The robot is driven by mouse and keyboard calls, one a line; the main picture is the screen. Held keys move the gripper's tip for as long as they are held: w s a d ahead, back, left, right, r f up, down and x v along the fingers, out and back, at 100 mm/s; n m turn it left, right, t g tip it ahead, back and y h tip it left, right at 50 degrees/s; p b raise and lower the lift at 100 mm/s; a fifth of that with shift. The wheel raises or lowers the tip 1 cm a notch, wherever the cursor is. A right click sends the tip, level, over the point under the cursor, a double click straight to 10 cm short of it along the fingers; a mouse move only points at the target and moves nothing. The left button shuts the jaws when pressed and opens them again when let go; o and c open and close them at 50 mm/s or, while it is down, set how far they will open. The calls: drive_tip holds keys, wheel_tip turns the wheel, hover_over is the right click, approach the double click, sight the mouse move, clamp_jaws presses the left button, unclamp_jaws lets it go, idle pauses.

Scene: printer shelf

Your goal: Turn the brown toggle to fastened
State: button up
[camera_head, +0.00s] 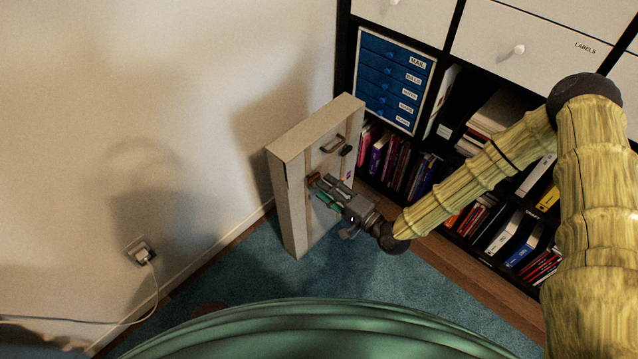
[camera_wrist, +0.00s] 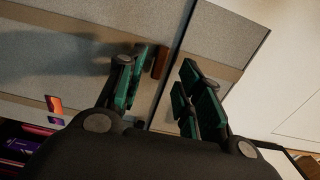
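The brown toggle (camera_head: 313,178) is a small block on the front of a narrow upright beige cabinet (camera_head: 286,205). In the wrist view the toggle (camera_wrist: 160,62) lies roughly along a dark seam in the cabinet front, close to my left finger. My gripper (camera_head: 328,190) is in front of the cabinet, just beside the toggle. In the wrist view my gripper (camera_wrist: 162,85) has its green-padded fingers apart, with the toggle seen in the gap near the left fingertip. Whether a finger touches it I cannot tell.
A bar handle (camera_head: 333,143) and a dark knob-like part (camera_head: 347,150) sit higher on the cabinet front. A black shelf with books (camera_head: 395,165) and a blue drawer unit (camera_head: 393,80) stands to the right. A plugged socket (camera_head: 141,251) is on the wall. Blue carpet (camera_head: 240,270) is open.

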sight(315, 180)
drive_tip(key=shift+x, duration=1.8)
clamp_jaws()
